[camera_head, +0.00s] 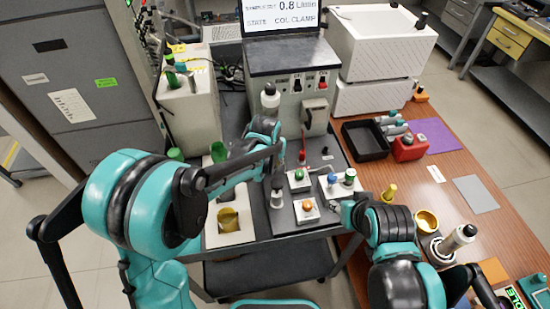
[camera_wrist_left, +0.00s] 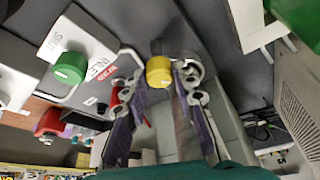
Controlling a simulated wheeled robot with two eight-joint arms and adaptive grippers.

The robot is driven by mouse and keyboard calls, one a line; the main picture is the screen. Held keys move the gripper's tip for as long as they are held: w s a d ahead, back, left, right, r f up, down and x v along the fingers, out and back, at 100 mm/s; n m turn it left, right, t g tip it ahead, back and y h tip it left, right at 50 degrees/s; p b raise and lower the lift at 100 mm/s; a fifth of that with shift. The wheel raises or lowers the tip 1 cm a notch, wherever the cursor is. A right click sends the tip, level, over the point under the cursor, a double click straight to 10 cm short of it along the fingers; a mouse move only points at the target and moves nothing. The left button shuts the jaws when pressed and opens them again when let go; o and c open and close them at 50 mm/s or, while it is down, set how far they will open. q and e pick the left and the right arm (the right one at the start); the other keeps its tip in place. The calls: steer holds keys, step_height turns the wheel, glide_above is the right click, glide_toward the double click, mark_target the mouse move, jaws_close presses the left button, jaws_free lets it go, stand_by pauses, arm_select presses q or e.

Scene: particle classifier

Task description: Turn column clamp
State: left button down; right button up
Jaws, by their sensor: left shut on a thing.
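A yellow round knob or cap (camera_wrist_left: 158,70) sits between the fingertips of my left gripper (camera_wrist_left: 160,80) in the left wrist view, and the gripper is shut on it. I take it to be the clamp knob, though its link to the column is not clear. In the head view my left gripper (camera_head: 278,178) points down over the dark bench, next to a small silver cylinder (camera_head: 277,199). The yellow knob is hidden there by my arm. My right gripper (camera_head: 347,210) is near the bench's right edge, its fingers too small to read.
White boxes with green (camera_head: 299,174) and orange (camera_head: 308,206) knobs stand close right of my left gripper. A black tray (camera_head: 364,141), red container (camera_head: 409,148) and yellow cup (camera_head: 426,221) stand on the wooden table. A white cabinet (camera_head: 380,45) stands behind.

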arm_select(q)
steer(key=m, duration=0.2)
steer(key=m+h, duration=0.1)
steer(key=m, duration=0.1)
steer(key=shift+w+a+g+h, duration=0.1)
steer(key=shift+a+g+h, duration=0.05)
steer(key=shift+g+h, duration=0.2)
steer(key=shift+m+g+h, duration=0.25)
steer(key=shift+m+g, duration=0.2)
steer(key=shift+m, duration=1.25)
steer(key=c, duration=1.2)
jaws_free()
